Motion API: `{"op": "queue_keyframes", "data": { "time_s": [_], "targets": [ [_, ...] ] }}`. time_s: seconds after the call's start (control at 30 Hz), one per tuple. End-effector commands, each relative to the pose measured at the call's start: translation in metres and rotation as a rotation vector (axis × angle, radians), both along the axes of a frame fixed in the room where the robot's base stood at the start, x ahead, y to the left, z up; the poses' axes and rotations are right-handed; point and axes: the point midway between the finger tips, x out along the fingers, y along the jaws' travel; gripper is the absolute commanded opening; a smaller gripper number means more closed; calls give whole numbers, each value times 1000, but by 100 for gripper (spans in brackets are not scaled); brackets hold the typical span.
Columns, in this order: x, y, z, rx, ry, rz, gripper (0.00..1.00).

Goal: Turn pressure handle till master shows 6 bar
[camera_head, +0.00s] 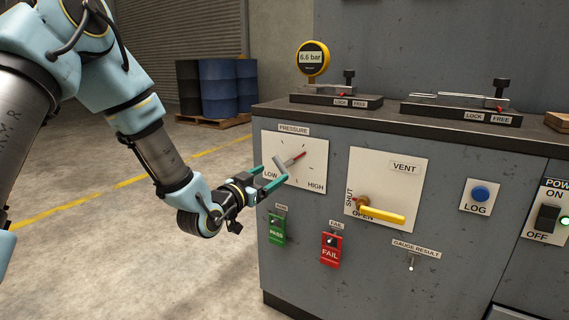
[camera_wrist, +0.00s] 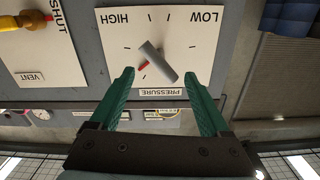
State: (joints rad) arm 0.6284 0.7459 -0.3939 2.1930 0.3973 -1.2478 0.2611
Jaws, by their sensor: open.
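The pressure handle (camera_head: 290,161) is a grey bar with a red pointer on a white dial plate marked LOW and HIGH. In the head view the pointer slants up and right. My gripper (camera_head: 279,172) is open at the dial. In the wrist view its green fingertips (camera_wrist: 158,75) stand on either side of the handle's lower end, and the grey handle (camera_wrist: 158,61) lies slanted between and beyond them. I see no finger pressing on it; the depth between them is hard to tell. The yellow round master gauge (camera_head: 313,62) on the bench top reads 6.6 bar.
The vent plate has a yellow lever (camera_head: 385,213) to the right of the dial. Green (camera_head: 277,229) and red FAIL (camera_head: 331,249) tags hang below. A blue LOG button (camera_head: 481,194) and a power switch (camera_head: 547,217) are further right. Open floor lies left.

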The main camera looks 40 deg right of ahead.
Motion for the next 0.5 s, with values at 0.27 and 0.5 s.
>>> {"op": "queue_keyframes", "data": {
  "time_s": [0.27, 0.5],
  "targets": [
    [13, -51, -1, -1, 2, 0, 80],
    [19, -75, -1, 0, 4, -1, 80]
  ]
}}
